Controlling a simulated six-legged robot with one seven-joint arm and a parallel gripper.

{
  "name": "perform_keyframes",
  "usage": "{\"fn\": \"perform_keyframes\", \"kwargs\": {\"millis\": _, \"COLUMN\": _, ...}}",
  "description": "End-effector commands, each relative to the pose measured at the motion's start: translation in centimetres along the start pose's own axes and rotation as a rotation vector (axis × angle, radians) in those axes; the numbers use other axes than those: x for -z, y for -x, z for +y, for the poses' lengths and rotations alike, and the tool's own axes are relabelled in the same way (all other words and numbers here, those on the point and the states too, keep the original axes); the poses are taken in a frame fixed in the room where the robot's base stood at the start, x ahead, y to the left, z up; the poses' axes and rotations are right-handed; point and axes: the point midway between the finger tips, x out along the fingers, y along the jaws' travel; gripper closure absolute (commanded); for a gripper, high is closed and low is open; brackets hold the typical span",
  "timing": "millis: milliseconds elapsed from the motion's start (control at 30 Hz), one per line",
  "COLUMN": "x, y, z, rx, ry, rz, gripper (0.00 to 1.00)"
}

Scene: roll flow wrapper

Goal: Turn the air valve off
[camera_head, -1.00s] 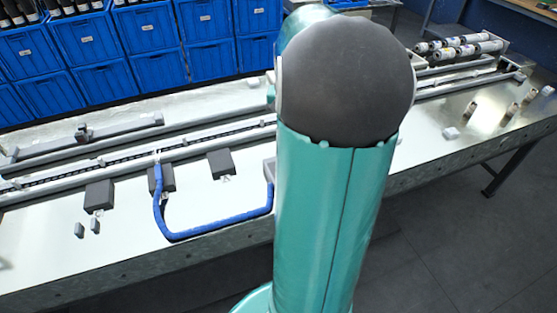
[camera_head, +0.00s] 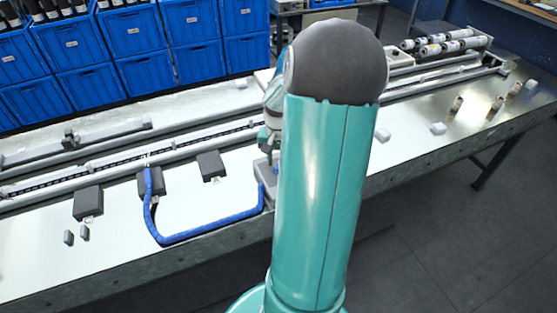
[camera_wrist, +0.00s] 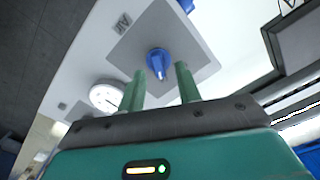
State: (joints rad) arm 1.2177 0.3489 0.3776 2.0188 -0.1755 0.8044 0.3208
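A blue valve knob (camera_wrist: 158,60) sits on a square grey plate (camera_wrist: 192,46) in the wrist view. My gripper (camera_wrist: 160,69) is open, with its two green fingers apart. The knob shows between and just beyond the fingertips; I cannot tell whether they touch it. In the head view, a grey box (camera_head: 264,172) stands at the table edge, partly hidden behind my arm. My fingers are hidden there.
A round white gauge (camera_wrist: 105,95) lies left of the fingers. A blue hose (camera_head: 205,232) loops along the table's front edge to the grey box. Conveyor rails (camera_head: 110,153) run along the table (camera_head: 50,260). Blue crates (camera_head: 145,75) stand behind.

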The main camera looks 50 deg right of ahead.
Motion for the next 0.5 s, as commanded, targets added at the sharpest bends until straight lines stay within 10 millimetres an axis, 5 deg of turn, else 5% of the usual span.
{"fn": "perform_keyframes", "kwargs": {"millis": 367, "x": -0.02, "y": -0.86, "z": 0.03, "rx": 0.000, "ry": 0.001, "rz": 0.000, "gripper": 0.66}}
{"fn": "perform_keyframes", "kwargs": {"millis": 500, "x": -0.02, "y": -0.85, "z": 0.03, "rx": 0.000, "ry": 0.001, "rz": 0.000, "gripper": 0.92}}
